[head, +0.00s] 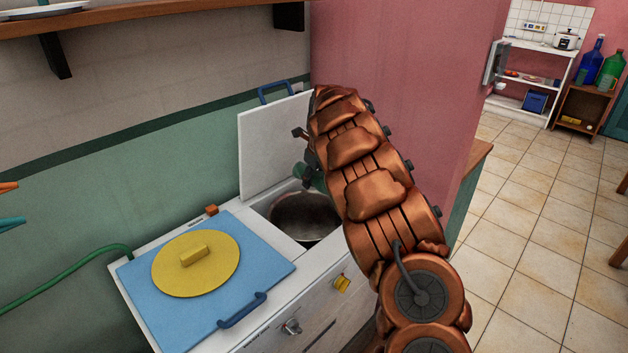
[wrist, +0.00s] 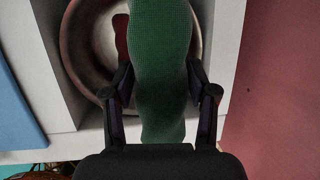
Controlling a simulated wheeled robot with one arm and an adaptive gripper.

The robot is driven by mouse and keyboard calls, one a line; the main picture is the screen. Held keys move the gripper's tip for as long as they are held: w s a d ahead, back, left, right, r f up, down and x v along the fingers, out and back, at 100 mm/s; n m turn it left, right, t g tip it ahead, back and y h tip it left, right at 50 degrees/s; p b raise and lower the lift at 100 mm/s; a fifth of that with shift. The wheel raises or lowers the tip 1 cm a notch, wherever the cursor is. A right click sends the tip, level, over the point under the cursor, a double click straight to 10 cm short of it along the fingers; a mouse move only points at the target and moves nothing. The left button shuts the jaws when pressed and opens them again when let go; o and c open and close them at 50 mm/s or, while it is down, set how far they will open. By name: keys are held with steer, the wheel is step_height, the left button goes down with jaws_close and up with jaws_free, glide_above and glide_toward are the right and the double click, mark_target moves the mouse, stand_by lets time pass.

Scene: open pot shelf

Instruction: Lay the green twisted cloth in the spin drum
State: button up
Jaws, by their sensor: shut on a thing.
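The green twisted cloth (wrist: 160,75) is held between the fingers of my gripper (wrist: 163,92), seen in the wrist view. In the head view my copper arm hides most of my gripper, and a bit of the green cloth (head: 303,176) shows beside it. The spin drum (head: 304,218) is an open round metal bowl in the right side of the white machine. In the wrist view the drum (wrist: 84,48) lies behind the cloth, with a dark red patch inside. The cloth appears over the drum; its height above it is unclear.
The white lid (head: 272,145) with a blue handle stands raised behind the drum. A blue lid (head: 258,273) with a yellow disc (head: 215,263) covers the machine's left side. A pink wall (head: 400,80) rises close on the right. A wooden shelf (head: 150,15) hangs above.

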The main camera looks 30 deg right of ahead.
step_height(320, 180, down, 7)
steer(key=b, duration=0.6)
steer(key=shift+f, duration=0.2)
steer(key=shift+a+f+b, duration=0.1)
steer(key=shift+f+b, duration=0.3)
steer(key=shift+f, duration=10.55)
steer(key=o, duration=1.4)
steer(key=shift+r, duration=0.15)
steer(key=shift+v, duration=5.9)
